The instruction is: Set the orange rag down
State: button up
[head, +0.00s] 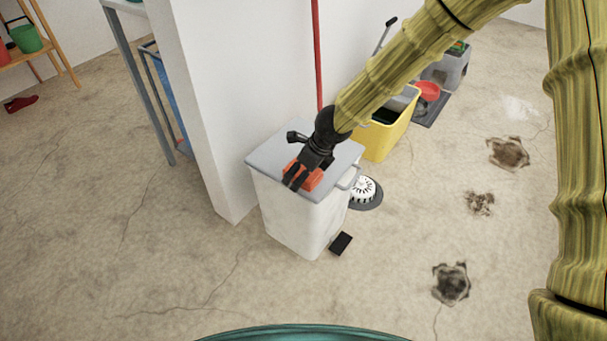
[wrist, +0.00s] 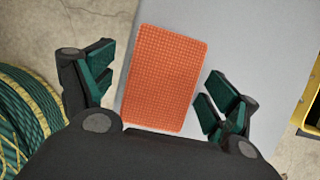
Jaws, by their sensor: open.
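The orange rag (wrist: 163,78) lies flat on the grey lid of a white bin, seen in the wrist view between my open fingers. It also shows in the head view (head: 313,179), partly hidden by my gripper. My gripper (head: 295,178) is above the lid with its fingers spread. In the wrist view my gripper (wrist: 155,92) has one finger on each side of the rag, with a gap on the left and a small gap on the right. The lid (head: 275,157) is closed on the bin (head: 300,222).
A white wall end (head: 205,110) stands close behind the bin at left. A yellow bucket (head: 386,133) and a round grey and white object (head: 364,190) are at right. A black pedal (head: 341,243) sits at the bin's foot. Floor in front is clear.

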jog(key=c, duration=1.2)
jog(key=shift+r, duration=0.15)
